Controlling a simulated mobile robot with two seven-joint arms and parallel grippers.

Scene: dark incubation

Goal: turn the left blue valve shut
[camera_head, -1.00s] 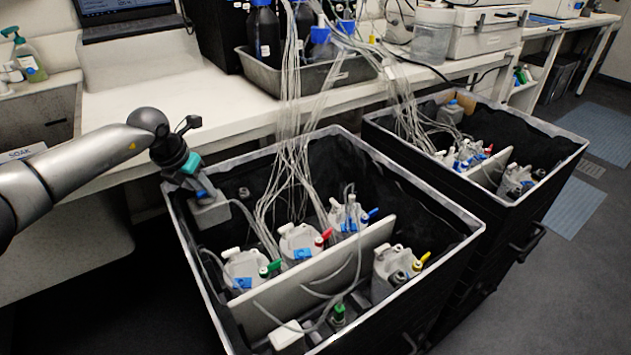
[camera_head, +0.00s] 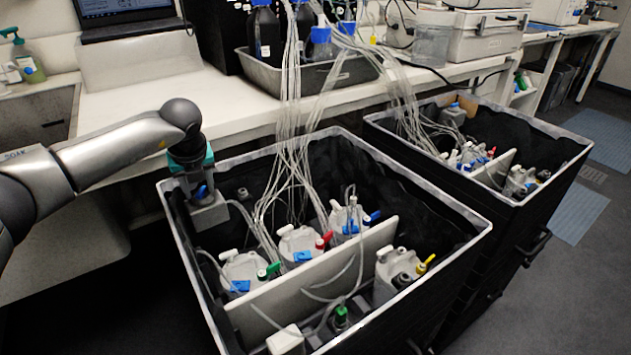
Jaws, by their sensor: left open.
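The left blue valve (camera_head: 201,191) sits on a grey container (camera_head: 209,214) in the back left corner of the near black bin. Its handle is small and partly covered, so its exact angle is hard to tell. My left gripper (camera_head: 197,188) points down over this valve, with its teal band above it. The gripper is open and its fingertips are close to the valve; I cannot tell whether they touch it. Another blue valve (camera_head: 374,216) is on a container further right in the same bin. My right gripper is out of view.
The near bin (camera_head: 448,205) also holds containers with red (camera_head: 323,240), green (camera_head: 269,270) and yellow (camera_head: 426,263) valves, and a white divider (camera_head: 290,299). Clear tubes (camera_head: 290,120) hang from the bench (camera_head: 130,105). A second bin (camera_head: 545,130) stands at the right.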

